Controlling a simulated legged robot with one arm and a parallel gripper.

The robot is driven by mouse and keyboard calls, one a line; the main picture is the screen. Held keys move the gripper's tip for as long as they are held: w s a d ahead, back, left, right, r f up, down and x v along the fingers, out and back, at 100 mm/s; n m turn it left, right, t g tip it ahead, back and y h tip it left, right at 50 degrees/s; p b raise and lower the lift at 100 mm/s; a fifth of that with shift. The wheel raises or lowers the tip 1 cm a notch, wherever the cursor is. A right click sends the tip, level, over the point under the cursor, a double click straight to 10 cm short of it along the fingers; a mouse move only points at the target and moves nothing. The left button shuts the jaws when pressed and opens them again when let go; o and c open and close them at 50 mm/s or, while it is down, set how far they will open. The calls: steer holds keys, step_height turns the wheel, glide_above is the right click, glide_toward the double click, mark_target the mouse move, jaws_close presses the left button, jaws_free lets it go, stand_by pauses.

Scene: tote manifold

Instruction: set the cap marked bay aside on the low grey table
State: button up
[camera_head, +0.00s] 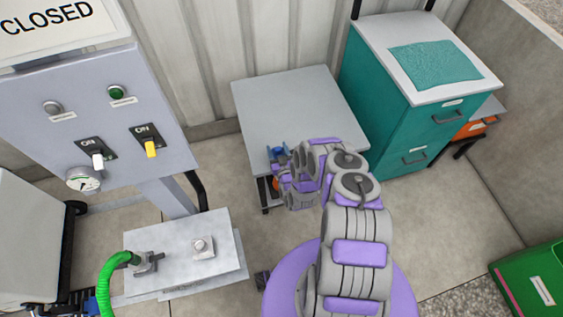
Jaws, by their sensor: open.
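The low grey table (290,100) stands behind and beyond my arm, its top bare apart from where my arm covers its front edge. My gripper (277,163) is at the table's front left edge, mostly hidden by my wrist, and open. A small blue piece (277,153) shows at the gripper end; I cannot tell whether it is a finger or a cap. No label reading bay is legible. The metal bench (180,262) holds a silver fitting (203,247) and a port (147,262) with a green hose (108,281).
A grey panel (120,125) with switches, a gauge (83,179) and a CLOSED sign (50,22) stands at left. A teal drawer cabinet (383,105) with a teal mat (435,63) stands right of the table. A green crate (535,285) is at lower right. Floor is clear between.

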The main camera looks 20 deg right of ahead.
steer(key=s, duration=0.4)
steer(key=shift+s+a, duration=0.25)
steer(key=shift+s, duration=0.05)
steer(key=shift+s+d+f+b, duration=0.15)
steer(key=shift+s+f+b, duration=0.05)
steer(key=shift+s+b, duration=0.4)
steer(key=b, duration=0.3)
glide_toward(278, 152)
steer(key=shift+w+r, duration=0.2)
steer(key=shift+w, duration=0.25)
